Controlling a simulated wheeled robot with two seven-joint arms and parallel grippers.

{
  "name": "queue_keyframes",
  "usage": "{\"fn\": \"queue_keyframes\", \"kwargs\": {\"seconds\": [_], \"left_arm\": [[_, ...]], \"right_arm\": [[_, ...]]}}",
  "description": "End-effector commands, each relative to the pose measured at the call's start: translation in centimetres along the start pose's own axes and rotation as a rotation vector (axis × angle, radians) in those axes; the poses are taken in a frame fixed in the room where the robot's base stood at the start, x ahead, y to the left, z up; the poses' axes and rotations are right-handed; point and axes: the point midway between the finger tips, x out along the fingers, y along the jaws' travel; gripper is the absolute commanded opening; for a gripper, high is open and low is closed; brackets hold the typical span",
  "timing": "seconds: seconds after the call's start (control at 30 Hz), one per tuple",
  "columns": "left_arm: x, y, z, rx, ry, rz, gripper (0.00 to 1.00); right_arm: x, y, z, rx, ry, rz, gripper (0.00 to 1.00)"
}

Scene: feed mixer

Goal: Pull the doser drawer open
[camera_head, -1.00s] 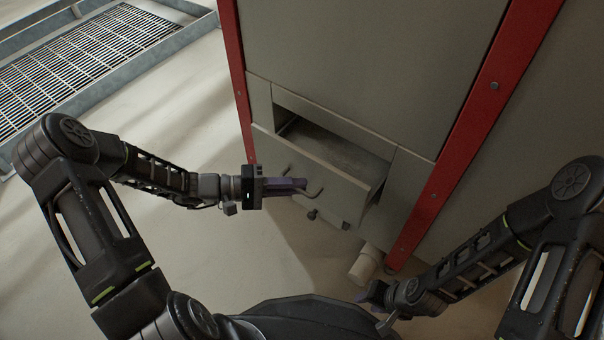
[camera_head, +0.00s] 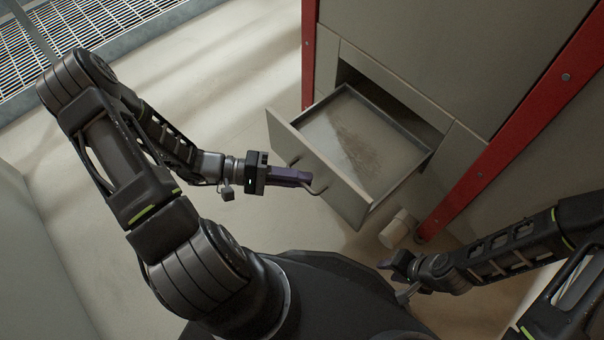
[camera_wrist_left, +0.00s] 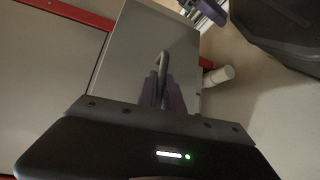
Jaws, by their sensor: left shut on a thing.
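The doser drawer (camera_head: 345,128) stands well out of the grey cabinet, with its shallow tray and a patch of brownish residue inside showing. Its front panel (camera_head: 340,186) carries a bent bar handle (camera_head: 317,190). My left gripper (camera_head: 306,179) is shut on the handle at the front of the panel. In the left wrist view the purple fingers (camera_wrist_left: 163,92) close around the handle (camera_wrist_left: 162,64). My right gripper (camera_head: 397,277) hangs low on the right, apart from the drawer; its finger gap is too small to judge.
The grey cabinet (camera_head: 420,50) has red corner posts (camera_head: 520,130). A pale cylinder (camera_head: 398,229) is on the floor below the drawer, near the right post. A metal grating (camera_head: 85,25) lies at the far left. The floor left of the drawer is clear.

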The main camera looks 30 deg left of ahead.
Motion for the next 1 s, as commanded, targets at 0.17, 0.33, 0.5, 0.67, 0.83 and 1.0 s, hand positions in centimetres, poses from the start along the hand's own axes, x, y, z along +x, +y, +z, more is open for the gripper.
{"fn": "queue_keyframes", "kwargs": {"seconds": [0.17,0.33,0.5,0.67,0.83,1.0], "left_arm": [[0.0,0.0,0.0,0.0,0.0,-0.002,0.2],[0.0,0.0,-0.1,0.001,0.0,-0.001,0.2],[-0.3,0.0,-0.1,0.001,0.001,-0.002,0.2],[-2.0,0.1,-0.1,0.002,0.002,-0.002,0.2],[-4.9,0.1,-0.1,0.001,0.004,-0.003,0.2],[-7.2,0.1,-0.1,0.001,0.001,-0.002,0.2]], "right_arm": [[0.0,0.0,0.0,0.0,0.0,0.0,0.36],[0.0,0.0,0.0,0.0,0.0,0.0,0.36],[-0.1,-0.1,0.0,0.0,0.0,0.0,0.36],[-0.6,-0.2,0.0,0.0,-0.002,0.0,0.36],[-1.3,-0.4,0.1,-0.001,-0.006,0.0,0.36],[-1.6,-0.6,0.2,-0.002,-0.008,-0.001,0.36]]}}
